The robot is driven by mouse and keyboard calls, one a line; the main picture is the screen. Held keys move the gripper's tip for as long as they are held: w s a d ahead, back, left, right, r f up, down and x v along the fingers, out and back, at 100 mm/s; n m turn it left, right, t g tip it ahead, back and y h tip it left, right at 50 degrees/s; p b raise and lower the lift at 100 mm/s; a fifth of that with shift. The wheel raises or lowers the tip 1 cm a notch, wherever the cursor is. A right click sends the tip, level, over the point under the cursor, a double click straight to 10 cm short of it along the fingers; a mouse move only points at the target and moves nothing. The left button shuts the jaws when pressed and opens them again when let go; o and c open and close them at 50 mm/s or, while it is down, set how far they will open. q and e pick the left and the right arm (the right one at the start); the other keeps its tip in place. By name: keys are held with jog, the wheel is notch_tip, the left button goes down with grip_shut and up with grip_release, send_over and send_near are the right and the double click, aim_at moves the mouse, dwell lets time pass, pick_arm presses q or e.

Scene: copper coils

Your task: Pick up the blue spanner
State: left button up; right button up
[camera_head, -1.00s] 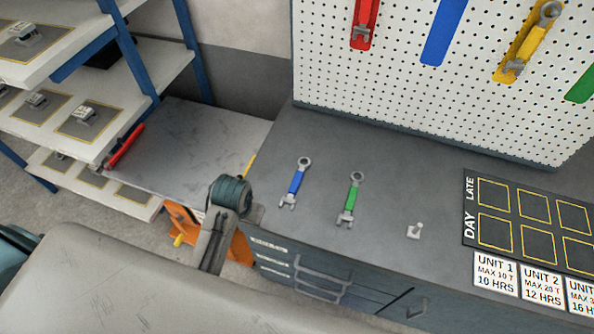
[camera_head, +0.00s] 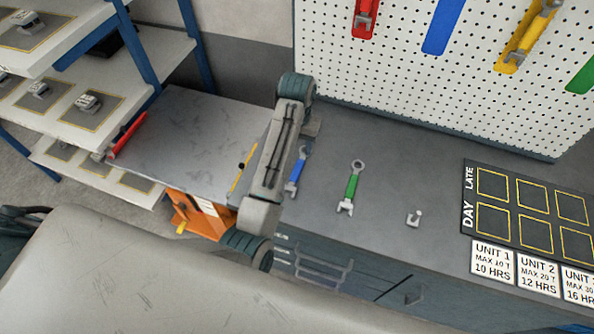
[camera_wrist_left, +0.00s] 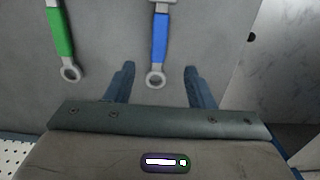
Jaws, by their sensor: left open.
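The blue spanner (camera_head: 297,172) lies on the grey worktop, partly hidden behind my left arm in the head view. In the left wrist view the blue spanner (camera_wrist_left: 159,40) shows with its ring end between the two fingertips of my left gripper (camera_wrist_left: 158,80). The gripper is open and empty, with a gap on each side of the spanner. I cannot tell its height above the worktop. In the head view the gripper is mostly hidden by its own arm. My right gripper is not in view.
A green spanner (camera_head: 352,187) lies to the right of the blue one, and a small grey hook piece (camera_head: 414,218) lies further right. A white pegboard (camera_head: 420,90) rises behind the worktop (camera_head: 395,160).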

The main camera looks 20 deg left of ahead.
pick_arm(q)
jog(key=p, duration=0.1)
send_over(297, 168)
notch_tip(297, 168, down, 5)
jog(key=shift+s+f, duration=0.1)
jog(key=shift+s, duration=0.05)
notch_tip(297, 168, down, 4)
jog(key=p, duration=0.3)
jog(key=shift+d+f, duration=0.1)
jog(key=shift+f, duration=0.55)
jog(key=shift+c, duration=0.2)
grip_shut()
